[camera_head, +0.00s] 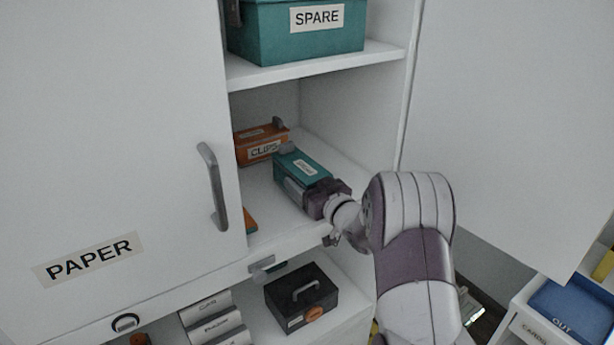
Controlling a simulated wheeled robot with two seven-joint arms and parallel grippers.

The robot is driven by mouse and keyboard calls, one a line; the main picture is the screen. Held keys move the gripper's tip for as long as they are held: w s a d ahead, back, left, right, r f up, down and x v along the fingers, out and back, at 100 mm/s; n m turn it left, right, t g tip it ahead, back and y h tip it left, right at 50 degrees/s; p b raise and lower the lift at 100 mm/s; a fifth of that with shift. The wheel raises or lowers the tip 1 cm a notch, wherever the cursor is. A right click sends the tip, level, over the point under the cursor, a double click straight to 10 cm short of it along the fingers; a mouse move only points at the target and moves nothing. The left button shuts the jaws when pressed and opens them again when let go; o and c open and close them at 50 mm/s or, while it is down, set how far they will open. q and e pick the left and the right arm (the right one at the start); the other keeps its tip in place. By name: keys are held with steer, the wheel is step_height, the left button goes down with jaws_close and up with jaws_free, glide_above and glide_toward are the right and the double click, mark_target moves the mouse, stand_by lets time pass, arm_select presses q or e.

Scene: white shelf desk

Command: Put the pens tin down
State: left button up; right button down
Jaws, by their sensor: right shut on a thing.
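A small teal tin (304,166) with a white label and a grey knob is on the middle shelf level of the open cabinet; its label is too small to read surely, but it fits the pens tin. My right gripper (311,189) reaches in from the front right and is shut on the tin's near end. I cannot tell whether the tin's underside touches the shelf board (262,191). My left gripper is out of view.
An orange CLIPS tin (262,150) stands behind and left of the teal tin. A teal SPARE box (297,35) is on the shelf above. The PAPER door (120,130) covers the left side, hiding most of another orange thing (249,221). A black box (301,297) sits below.

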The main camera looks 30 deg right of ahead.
steer(key=shift+w+d+f, duration=0.1)
steer(key=shift+w+f, duration=0.05)
steer(key=shift+w, duration=0.15)
steer(key=shift+s, duration=0.1)
steer(key=shift+s+a+b, duration=0.2)
steer(key=shift+b, duration=0.15)
steer(key=shift+c, duration=0.7)
jaws_free()
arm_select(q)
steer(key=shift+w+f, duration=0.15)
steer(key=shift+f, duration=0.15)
arm_select(e)
steer(key=shift+o, duration=0.2)
steer(key=shift+w+d+f, duration=0.1)
steer(key=shift+w, duration=0.05)
